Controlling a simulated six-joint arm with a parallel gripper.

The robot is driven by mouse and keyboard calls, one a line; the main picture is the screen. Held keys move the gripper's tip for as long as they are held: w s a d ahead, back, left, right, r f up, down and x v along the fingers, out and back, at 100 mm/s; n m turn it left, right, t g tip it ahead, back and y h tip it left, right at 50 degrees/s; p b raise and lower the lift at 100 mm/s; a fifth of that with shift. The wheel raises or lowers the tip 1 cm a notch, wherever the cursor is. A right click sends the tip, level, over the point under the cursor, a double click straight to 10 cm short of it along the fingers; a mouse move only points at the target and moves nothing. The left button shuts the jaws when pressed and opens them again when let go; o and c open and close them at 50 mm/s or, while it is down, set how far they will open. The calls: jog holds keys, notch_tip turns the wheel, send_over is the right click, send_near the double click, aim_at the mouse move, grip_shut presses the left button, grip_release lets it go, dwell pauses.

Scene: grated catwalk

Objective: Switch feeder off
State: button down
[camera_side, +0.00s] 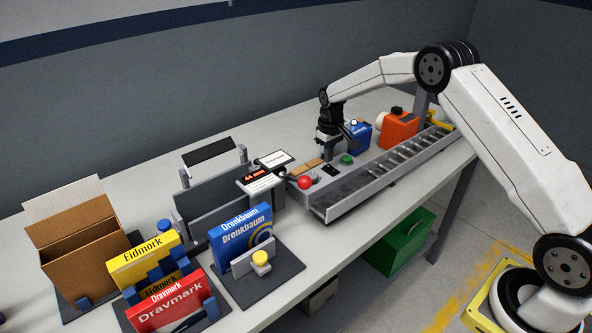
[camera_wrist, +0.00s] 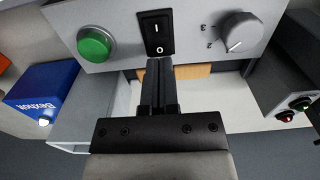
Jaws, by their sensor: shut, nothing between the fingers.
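The feeder's grey control panel (camera_wrist: 195,60) fills the top of the wrist view. It carries a black rocker switch (camera_wrist: 157,33) marked with a line above and a circle below. I cannot tell which half is pressed in. A green button (camera_wrist: 95,44) is left of the switch and a grey knob (camera_wrist: 240,32) is right of it. My gripper (camera_wrist: 159,64) is shut and empty. Its fingertips are just below the circle end of the switch; I cannot tell whether they touch. In the side view my gripper (camera_side: 350,146) hangs over the panel, near the green button (camera_side: 346,159).
A long grey trough (camera_side: 392,170) runs along the panel's front. A blue box (camera_side: 359,137) and an orange container (camera_side: 400,130) stand close by. Cartons and holders (camera_side: 240,232) occupy the bench's left part.

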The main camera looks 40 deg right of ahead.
aim_at(328, 169)
jog(key=shift+f, duration=1.05)
dwell(0.9)
jog(key=shift+r, duration=3.55)
jog(key=shift+s+a+r, duration=0.25)
jog(key=shift+s+a, duration=0.15)
jog(key=s+a+t, duration=0.1)
jog(key=s+a, duration=0.2)
jog(key=s, duration=0.6)
jog(key=s+a+r, duration=0.1)
jog(key=s+a, duration=0.3)
jog(key=s, duration=0.5)
jog(key=s+a+t, duration=0.1)
jog(key=s+a, duration=0.3)
jog(key=s, duration=0.6)
jog(key=shift+r+t, duration=0.25)
jog(key=shift+t, duration=0.05)
